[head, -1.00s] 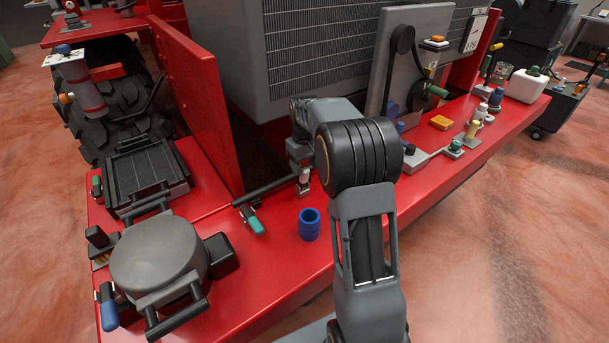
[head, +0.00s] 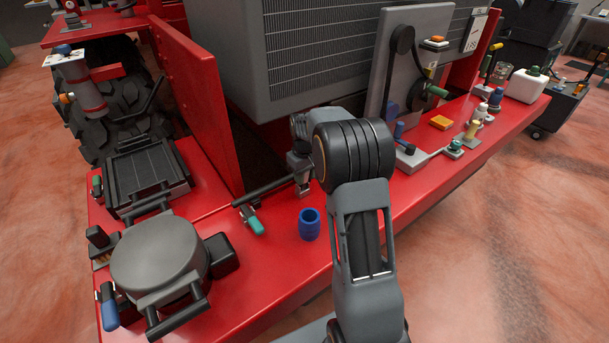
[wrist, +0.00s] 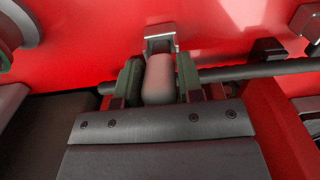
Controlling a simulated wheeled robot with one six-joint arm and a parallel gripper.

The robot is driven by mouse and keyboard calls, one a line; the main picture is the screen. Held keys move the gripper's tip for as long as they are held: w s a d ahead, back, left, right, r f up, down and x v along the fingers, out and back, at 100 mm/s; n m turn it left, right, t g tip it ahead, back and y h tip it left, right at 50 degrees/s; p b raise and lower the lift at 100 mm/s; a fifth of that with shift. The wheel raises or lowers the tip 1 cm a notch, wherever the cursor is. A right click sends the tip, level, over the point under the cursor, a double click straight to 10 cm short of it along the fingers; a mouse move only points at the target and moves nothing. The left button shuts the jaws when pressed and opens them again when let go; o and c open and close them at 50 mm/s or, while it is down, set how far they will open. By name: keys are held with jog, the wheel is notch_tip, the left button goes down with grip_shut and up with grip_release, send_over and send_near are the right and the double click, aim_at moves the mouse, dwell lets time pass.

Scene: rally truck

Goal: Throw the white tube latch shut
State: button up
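The white tube latch (wrist: 160,80) shows in the wrist view as a pale rounded handle below a metal bracket (wrist: 159,38). My gripper (wrist: 160,75) has one finger on each side of this handle, close against it, and appears shut on it. In the head view my gripper (head: 300,165) is low over the red bed beside the end of a dark tube (head: 270,186). There the white handle is hidden behind my gripper and arm; only a small metal part (head: 303,190) shows beneath.
A teal-handled latch (head: 256,225) is at the tube's left end. A blue cup (head: 309,225) stands just in front. A round grey lidded pot (head: 160,255) is at left. A grey panel (head: 408,70) and small coloured parts stand at right. A red wall (head: 195,100) rises behind.

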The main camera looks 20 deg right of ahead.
grip_shut()
